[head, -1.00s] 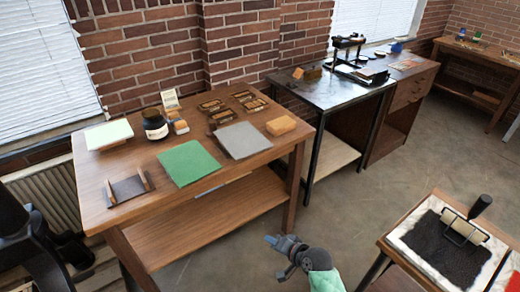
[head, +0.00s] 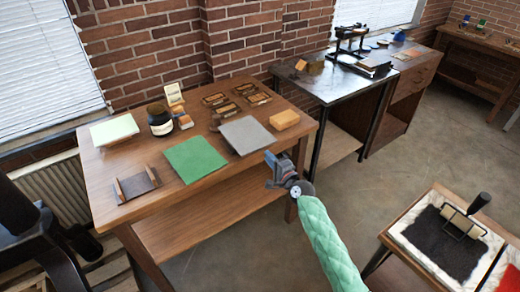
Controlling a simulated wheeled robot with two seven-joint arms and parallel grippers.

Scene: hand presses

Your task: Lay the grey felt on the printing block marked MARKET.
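The grey felt (head: 246,135) lies flat on the wooden table, right of the green sheet (head: 194,159). Several small dark printing blocks (head: 214,99) with tan faces lie behind the grey felt. Their lettering is too small to read, so I cannot tell which is marked MARKET. My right gripper (head: 268,170) shows near the table's front right edge, below and right of the grey felt and apart from it. Its fingers are too small and angled to show whether it is open. My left gripper is not in view.
The wooden table (head: 98,198) also holds an orange-tan block (head: 285,119), a dark jar (head: 160,120), a pale green-white pad (head: 115,130) and a small wooden rack (head: 137,184). An inking slab with a roller (head: 463,222) stands at the lower right. Open floor lies between.

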